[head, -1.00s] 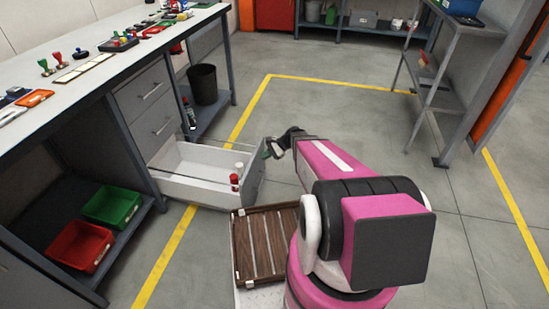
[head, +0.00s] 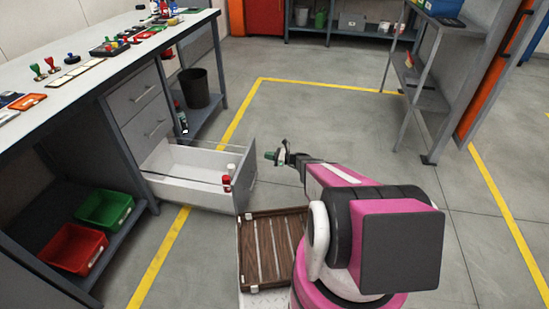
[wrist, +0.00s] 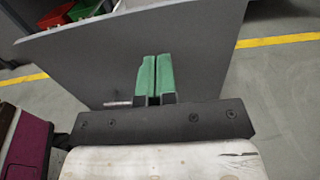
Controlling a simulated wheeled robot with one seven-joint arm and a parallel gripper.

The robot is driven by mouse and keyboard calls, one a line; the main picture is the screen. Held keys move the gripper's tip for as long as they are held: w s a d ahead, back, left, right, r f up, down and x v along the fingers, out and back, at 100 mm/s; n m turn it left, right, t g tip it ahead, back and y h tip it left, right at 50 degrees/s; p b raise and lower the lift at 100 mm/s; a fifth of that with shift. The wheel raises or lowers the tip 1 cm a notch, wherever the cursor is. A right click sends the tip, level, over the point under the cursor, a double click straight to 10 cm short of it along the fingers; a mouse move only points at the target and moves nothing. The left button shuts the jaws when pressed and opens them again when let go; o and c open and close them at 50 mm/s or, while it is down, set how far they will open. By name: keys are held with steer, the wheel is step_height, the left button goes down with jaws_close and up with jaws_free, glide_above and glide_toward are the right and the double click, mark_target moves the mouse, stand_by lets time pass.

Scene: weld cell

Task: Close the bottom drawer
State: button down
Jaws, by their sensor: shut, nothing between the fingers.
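The bottom drawer (head: 190,193) under the workbench is pulled well out, its white inside showing. A red-and-white bottle and another small one (head: 227,181) stand in it near the front. In the wrist view the drawer's grey front panel (wrist: 205,60) fills much of the picture, with part of its handle (wrist: 118,103) beside my fingers. My gripper (head: 272,156) is just outside the drawer front, to its right in the head view. Its green fingertips (wrist: 156,76) are together and empty, pointing at the panel. I cannot tell whether they touch it.
Two closed drawers (head: 150,128) sit above the open one. Green (head: 105,209) and red (head: 72,247) bins lie on the low shelf at left. A dark waste bin (head: 195,87) stands behind. My slatted wooden deck (head: 270,245) is near the drawer. Floor to the right is clear.

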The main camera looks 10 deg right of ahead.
mark_target(249, 153)
steer(key=x, duration=0.8)
steer(key=shift+a, duration=0.15)
steer(key=shift+w+a, duration=0.1)
steer(key=x, duration=5.2)
steer(key=shift+f, duration=0.25)
steer(key=shift+a, duration=0.25)
steer(key=v, duration=1.5)
steer(key=s+d+r+n+g+h, duration=0.2)
steer(key=s+d+r+n+h, duration=0.3)
steer(key=s+d, duration=0.9)
steer(key=s+d+r+n+g+h, duration=0.2)
steer(key=s+d+r+n+h, duration=0.4)
steer(key=s+d, duration=0.9)
steer(key=s+d+r+n+g+h, duration=0.2)
steer(key=s+d+r+n+h, duration=0.4)
steer(key=d, duration=1.5)
steer(key=s+r+n, duration=0.5)
steer(key=s+r, duration=0.1)
steer(key=s, duration=0.2)
steer(key=shift+s, duration=0.35)
